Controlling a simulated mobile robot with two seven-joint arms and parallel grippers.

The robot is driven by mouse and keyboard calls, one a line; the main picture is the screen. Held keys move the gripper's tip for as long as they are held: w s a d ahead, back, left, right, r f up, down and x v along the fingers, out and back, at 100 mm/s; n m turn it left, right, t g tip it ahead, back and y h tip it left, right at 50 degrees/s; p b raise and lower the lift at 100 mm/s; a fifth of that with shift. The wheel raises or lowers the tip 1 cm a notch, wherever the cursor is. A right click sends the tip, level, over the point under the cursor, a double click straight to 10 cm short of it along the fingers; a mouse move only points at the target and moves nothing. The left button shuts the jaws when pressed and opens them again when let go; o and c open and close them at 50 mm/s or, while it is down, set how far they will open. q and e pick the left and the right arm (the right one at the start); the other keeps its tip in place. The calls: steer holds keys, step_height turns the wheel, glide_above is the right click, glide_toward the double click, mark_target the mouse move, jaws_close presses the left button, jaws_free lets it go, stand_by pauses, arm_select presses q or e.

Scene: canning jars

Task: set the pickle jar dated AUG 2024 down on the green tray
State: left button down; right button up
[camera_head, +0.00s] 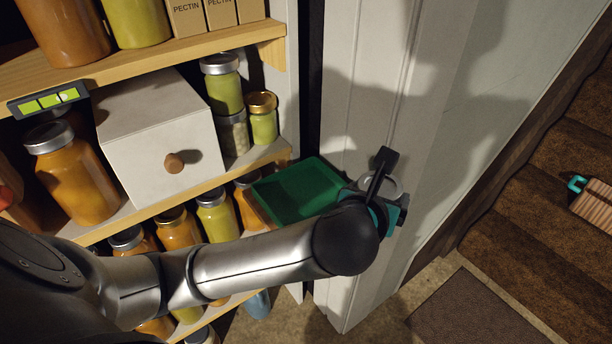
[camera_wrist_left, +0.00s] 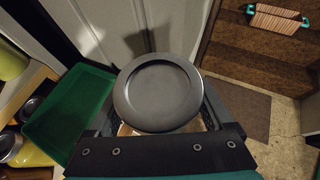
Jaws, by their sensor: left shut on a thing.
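My left gripper (camera_head: 383,192) is shut on a jar with a round grey lid. In the head view the wrist hides most of the jar, and only part of its lid (camera_head: 396,185) shows. In the left wrist view the lid (camera_wrist_left: 158,92) fills the middle, between the fingers (camera_wrist_left: 160,125). No date label can be read. The green tray (camera_head: 298,190) is empty where it shows, at the right end of the shelf. The gripper is just right of it in the head view. The tray (camera_wrist_left: 70,115) is left of the lid in the left wrist view. My right gripper is out of view.
A white box (camera_head: 150,130) with a wooden knob, green jars (camera_head: 222,85) and orange jars (camera_head: 75,175) stand on the shelves left of the tray. A white panelled door (camera_head: 390,80) is behind the gripper. Brown stairs (camera_head: 545,190) are at right.

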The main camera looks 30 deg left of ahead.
arm_select(q)
steer(key=w+a+r+n+y+p, duration=0.1)
steer(key=w+a+r+p, duration=0.1)
steer(key=a+r+p, duration=1.9)
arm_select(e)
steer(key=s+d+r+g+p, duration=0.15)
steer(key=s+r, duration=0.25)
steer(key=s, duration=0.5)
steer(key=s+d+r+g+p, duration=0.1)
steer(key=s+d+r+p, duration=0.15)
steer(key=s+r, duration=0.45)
arm_select(q)
steer(key=shift+w+d+f+b, duration=0.1)
steer(key=shift+d+f+b, duration=0.9)
steer(key=shift+f, duration=3)
steer(key=shift+d+f+b, duration=0.85)
steer(key=shift+f+b, duration=0.35)
steer(key=shift+f, duration=2.8)
steer(key=shift+w+d+f+b, duration=0.1)
steer(key=shift+d+f+b, duration=0.9)
steer(key=shift+f, duration=3)
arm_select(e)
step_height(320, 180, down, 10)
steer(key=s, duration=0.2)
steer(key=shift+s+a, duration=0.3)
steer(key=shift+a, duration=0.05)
arm_select(q)
steer(key=shift+a, duration=0.1)
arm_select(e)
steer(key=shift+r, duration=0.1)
